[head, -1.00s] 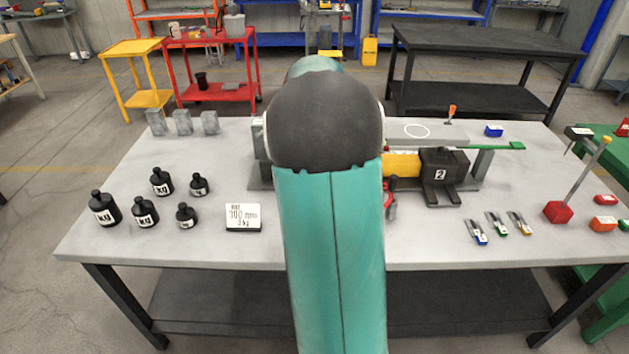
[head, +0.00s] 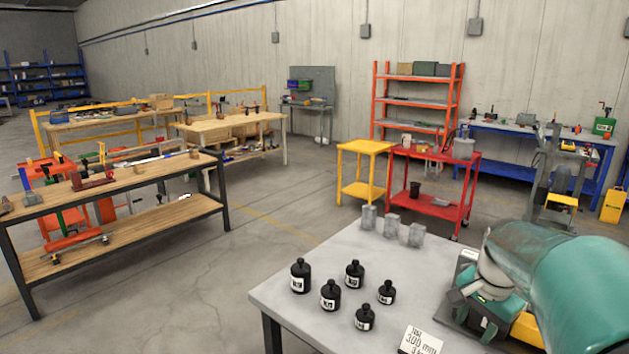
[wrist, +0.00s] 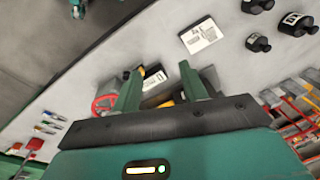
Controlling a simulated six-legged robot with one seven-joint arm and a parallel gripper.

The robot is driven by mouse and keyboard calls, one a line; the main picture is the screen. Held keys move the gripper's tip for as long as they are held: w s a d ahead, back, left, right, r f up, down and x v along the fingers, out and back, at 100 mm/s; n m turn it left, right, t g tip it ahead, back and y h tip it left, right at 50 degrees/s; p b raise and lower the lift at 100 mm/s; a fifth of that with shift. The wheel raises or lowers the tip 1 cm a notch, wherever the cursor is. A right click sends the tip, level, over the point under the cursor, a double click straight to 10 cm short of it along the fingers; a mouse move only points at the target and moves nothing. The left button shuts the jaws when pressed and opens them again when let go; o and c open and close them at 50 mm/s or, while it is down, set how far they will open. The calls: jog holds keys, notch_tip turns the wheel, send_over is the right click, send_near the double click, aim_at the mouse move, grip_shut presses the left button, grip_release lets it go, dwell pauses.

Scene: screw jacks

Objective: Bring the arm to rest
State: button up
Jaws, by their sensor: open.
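My gripper (wrist: 161,86) shows in the wrist view with its two teal fingers apart and nothing held between them. Past the fingers are a red handwheel (wrist: 105,104) and a black block with a white label (wrist: 153,78), partly hidden by the fingers. In the head view my teal arm fills the lower right corner, above the grey table (head: 300,265). My gripper is hidden in that view. I cannot tell how far the fingers are above the jack parts.
Several black weights (head: 330,295) and three grey blocks (head: 392,225) stand on the table, with a white card (head: 420,341) near its front. Small clips (wrist: 46,121) lie on the table in the wrist view. A wooden-topped bench (head: 110,190) stands left, with open floor between.

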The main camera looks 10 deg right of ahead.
jog(key=s+a+r+n+t, duration=0.1)
jog(key=s+a+n+t, duration=0.1)
jog(key=s+a+n, duration=0.4)
jog(key=s+a+r+n+t, duration=0.1)
jog(key=s+a+n, duration=0.5)
jog(key=a, duration=1.1)
jog(key=shift+r+n+t, duration=0.4)
jog(key=shift+r+n, duration=0.05)
jog(key=shift+n, duration=0.25)
jog(key=shift+s, duration=0.15)
